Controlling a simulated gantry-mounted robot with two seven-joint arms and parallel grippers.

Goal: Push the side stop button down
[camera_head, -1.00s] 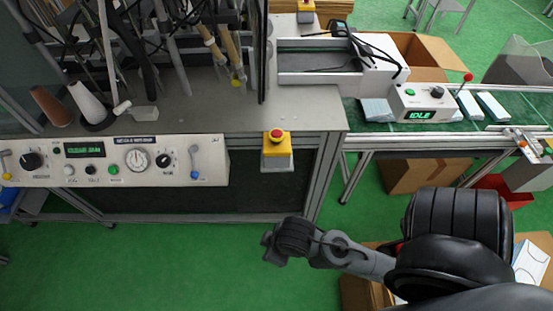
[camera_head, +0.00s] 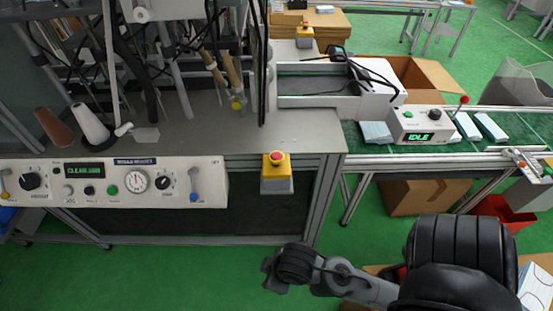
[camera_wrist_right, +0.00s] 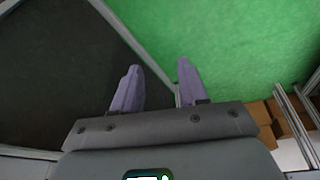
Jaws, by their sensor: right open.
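A red stop button (camera_head: 277,155) sits on a yellow and grey box (camera_head: 277,181) at the front edge of the grey bench, right of the control panel. Its red cap faces up and nothing touches it. A second yellow box with a red button (camera_head: 305,35) stands further back. My right gripper (camera_head: 273,272) is below the front box in the head view, apart from it. In the right wrist view its two fingers (camera_wrist_right: 160,75) are spread and empty, with no button showing between them. My left gripper is not in view.
The control panel (camera_head: 112,184) has knobs, a dial and a lit green display. A small box (camera_head: 420,124) on the conveyor reads IDLE. Bench frame posts (camera_head: 325,200) stand right of the button box. Green floor is open in front of the bench.

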